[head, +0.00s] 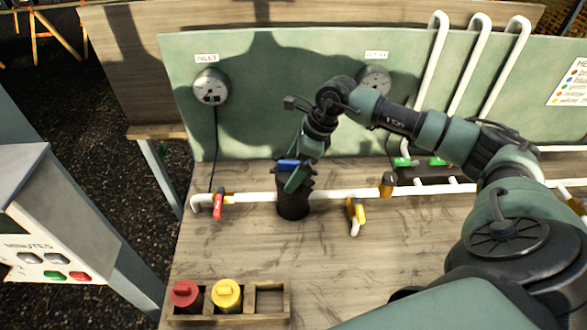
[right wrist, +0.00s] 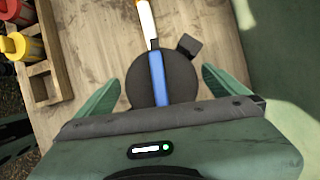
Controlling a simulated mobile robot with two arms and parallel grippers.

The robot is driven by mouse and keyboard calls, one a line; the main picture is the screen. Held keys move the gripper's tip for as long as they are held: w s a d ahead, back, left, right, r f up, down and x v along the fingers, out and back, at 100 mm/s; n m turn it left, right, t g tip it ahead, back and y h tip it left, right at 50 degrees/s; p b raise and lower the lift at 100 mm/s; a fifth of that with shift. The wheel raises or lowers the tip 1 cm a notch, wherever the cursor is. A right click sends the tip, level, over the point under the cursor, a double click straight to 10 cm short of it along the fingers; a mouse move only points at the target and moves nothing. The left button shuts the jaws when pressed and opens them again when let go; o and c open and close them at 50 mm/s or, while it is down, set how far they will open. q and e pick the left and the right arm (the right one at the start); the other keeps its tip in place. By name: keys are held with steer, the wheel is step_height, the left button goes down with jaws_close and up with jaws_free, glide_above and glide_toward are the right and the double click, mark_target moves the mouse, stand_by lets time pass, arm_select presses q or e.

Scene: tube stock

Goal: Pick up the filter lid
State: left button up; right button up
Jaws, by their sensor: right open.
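The filter lid (right wrist: 178,75) is a dark round cap with a blue bar across its top, seen from above in the right wrist view. In the head view its blue bar (head: 288,165) shows at the top of the black filter housing (head: 293,207), partly hidden by my gripper. My right gripper (head: 295,178) is over the lid, pointing down. In the right wrist view its two green fingers (right wrist: 161,76) are apart, one on each side of the lid, with the blue bar between them. I cannot tell whether they touch it. My left gripper is not in view.
A white pipe (head: 260,197) runs along the bench beside the housing, with a red valve handle (head: 217,206) and a yellow one (head: 358,211). A wooden tray (head: 270,319) holds a red cartridge (head: 185,294) and a yellow one (head: 227,294); its right compartment is empty. A green panel stands behind.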

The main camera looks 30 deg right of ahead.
steer(key=c, duration=1.3)
steer(key=shift+o, duration=0.2)
steer(key=shift+r, duration=0.1)
steer(key=shift+w+r, duration=0.1)
steer(key=shift+r, duration=0.3)
step_height(320, 180, up, 19)
steer(key=b, duration=0.4)
steer(key=shift+b, duration=0.3)
steer(key=shift+r, duration=0.15)
step_height(320, 180, up, 5)
steer(key=p, duration=0.5)
glide_above(293, 162)
steer(key=shift+b, duration=0.3)
